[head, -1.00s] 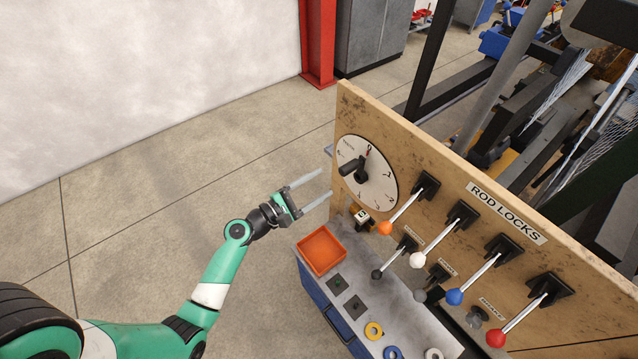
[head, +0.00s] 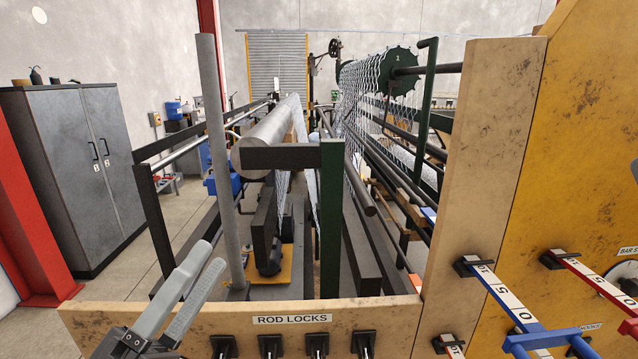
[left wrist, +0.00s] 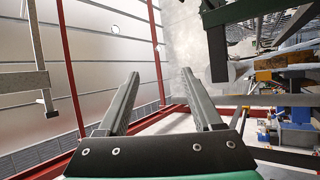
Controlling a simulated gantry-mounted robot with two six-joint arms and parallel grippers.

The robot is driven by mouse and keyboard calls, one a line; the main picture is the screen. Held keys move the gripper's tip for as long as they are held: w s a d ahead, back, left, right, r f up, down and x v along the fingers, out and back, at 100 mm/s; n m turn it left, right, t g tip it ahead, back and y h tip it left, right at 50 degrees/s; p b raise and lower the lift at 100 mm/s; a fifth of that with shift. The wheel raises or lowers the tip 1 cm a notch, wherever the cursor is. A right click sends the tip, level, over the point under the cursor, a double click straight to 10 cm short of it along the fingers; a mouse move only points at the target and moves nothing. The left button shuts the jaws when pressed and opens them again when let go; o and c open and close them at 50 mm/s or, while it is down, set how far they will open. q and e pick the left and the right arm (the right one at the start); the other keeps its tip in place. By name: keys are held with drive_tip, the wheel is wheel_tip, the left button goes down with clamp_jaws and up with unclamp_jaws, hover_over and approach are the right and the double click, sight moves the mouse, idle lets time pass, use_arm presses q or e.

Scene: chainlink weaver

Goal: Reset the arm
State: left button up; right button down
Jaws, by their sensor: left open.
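My left gripper (head: 192,288) is at the lower left of the head view, pointing up in front of the wooden board (head: 200,319) labelled ROD LOCKS. Its two grey fingers are apart with nothing between them. In the left wrist view the same gripper (left wrist: 168,100) shows both fingers spread and empty, with wall and red frame beyond. The rest of my left arm is mostly below the head view. My right gripper is not in view.
Black lever mounts (head: 271,345) line the board's lower edge. Behind it stands the weaving machine with a grey roller (head: 262,140) and wire mesh (head: 375,80). A yellow panel (head: 570,160) with blue and red sliders is at right. A grey cabinet (head: 85,170) is at left.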

use_arm(q)
drive_tip(key=s+d+r+m+t+h, duration=0.1)
drive_tip(key=s+r+m, duration=0.2)
drive_tip(key=r, duration=0.3)
drive_tip(key=s+d+r+m+t, duration=0.1)
drive_tip(key=s+d+r+m, duration=0.1)
drive_tip(key=s+r+m, duration=0.3)
drive_tip(key=s+a+r+t+y, duration=0.3)
drive_tip(key=a+r+t+y, duration=0.15)
drive_tip(key=y, duration=0.35)
wheel_tip(320, 180, up, 24)
drive_tip(key=a+m+y+p, duration=0.1)
drive_tip(key=p, duration=2.3)
drive_tip(key=shift+w+a+f+m+g, duration=0.2)
drive_tip(key=shift+w+m+g, duration=0.1)
drive_tip(key=shift+g, duration=0.15)
drive_tip(key=shift+r, duration=0.1)
wheel_tip(320, 180, down, 41)
drive_tip(key=b, duration=4)
